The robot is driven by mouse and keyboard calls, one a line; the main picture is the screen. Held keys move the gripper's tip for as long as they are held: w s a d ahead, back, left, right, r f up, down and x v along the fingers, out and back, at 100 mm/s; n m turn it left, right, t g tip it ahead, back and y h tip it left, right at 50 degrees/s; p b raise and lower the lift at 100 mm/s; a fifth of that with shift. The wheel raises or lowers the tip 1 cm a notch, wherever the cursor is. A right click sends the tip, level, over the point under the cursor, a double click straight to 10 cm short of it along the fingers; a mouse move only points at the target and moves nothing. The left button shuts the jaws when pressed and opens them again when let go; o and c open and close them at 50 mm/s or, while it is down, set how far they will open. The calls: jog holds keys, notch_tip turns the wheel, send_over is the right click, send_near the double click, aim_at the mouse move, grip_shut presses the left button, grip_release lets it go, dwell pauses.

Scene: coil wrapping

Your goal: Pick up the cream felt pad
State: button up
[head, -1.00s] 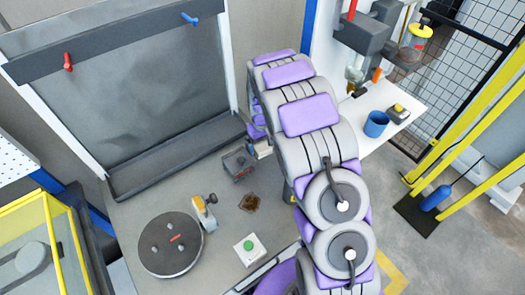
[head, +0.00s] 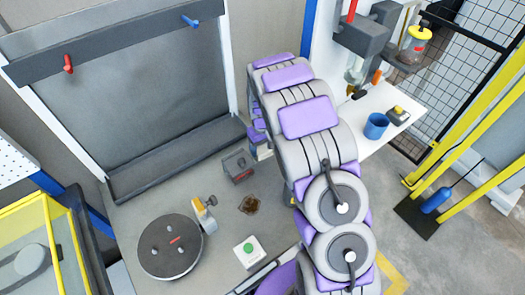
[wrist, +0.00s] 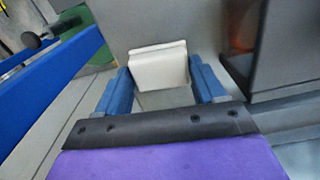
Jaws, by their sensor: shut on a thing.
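The cream felt pad (wrist: 158,72) shows in the wrist view as a pale folded-looking block between my fingers. My gripper (wrist: 161,66) has two blue fingers, one on each side of the pad, and is shut on it. The pad sits at the fingertips, in front of a grey surface; I cannot tell whether it still touches anything below. In the head view my arm hides most of the gripper, and I cannot make out the pad there.
On the grey bench are a dark round turntable (head: 165,255), a grey box (head: 238,165), a brown patch (head: 249,205) and a white box with a green button (head: 249,252). A white shelf with a blue cup (head: 376,126) is at right. A grey-framed panel (head: 150,95) stands behind.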

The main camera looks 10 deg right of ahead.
aim_at(262, 149)
notch_tip(262, 149, up, 10)
jog(key=p, duration=0.2)
dwell(0.4)
